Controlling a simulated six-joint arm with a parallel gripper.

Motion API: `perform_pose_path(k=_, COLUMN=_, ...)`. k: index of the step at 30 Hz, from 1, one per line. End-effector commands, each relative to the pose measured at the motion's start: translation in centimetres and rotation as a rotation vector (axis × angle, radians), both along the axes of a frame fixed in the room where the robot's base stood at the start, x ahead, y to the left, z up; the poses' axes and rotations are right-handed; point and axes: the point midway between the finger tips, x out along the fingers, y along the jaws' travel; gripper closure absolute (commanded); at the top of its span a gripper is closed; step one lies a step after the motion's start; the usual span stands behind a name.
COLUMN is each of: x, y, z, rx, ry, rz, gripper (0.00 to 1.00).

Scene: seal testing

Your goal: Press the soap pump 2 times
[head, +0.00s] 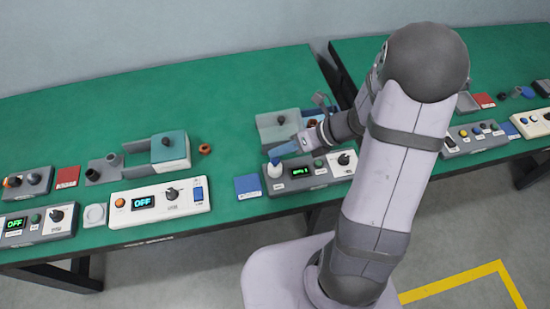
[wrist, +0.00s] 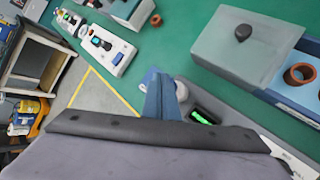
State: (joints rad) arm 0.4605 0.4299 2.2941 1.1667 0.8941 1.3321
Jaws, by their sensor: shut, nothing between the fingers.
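The soap pump seems to be the small white rounded piece (head: 275,170) at the left end of a grey control panel (head: 310,176) in the head view. In the wrist view a white rounded part (wrist: 182,91) shows just beside my fingers, mostly hidden by them. My gripper (head: 276,156) has blue fingers, shut and empty, pointing down at the top of the white piece. The fingers also show in the wrist view (wrist: 158,84). I cannot tell whether the tips touch the pump or hover just above it.
The panel has a lit green display (wrist: 203,116) and a dark knob (head: 344,159). A blue square (head: 248,187) lies left of it. Behind stands a grey box (head: 278,126). A white panel (head: 160,203) reading OFF is further left.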

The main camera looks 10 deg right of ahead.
Motion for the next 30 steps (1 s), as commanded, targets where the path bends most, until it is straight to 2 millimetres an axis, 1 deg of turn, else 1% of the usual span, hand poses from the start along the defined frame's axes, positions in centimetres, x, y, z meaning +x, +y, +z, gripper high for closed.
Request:
perform_pose_path(k=8, x=0.0, y=0.0, z=-0.06, rx=0.0, ry=0.0, rz=0.0, gripper=1.0)
perform_pose_path(k=18, x=0.01, y=-0.02, z=-0.86, rx=0.0, ry=0.0, rz=0.0, gripper=1.0)
perform_pose_path(k=30, x=0.01, y=-0.02, z=-0.88, rx=0.0, ry=0.0, rz=0.0, gripper=1.0)
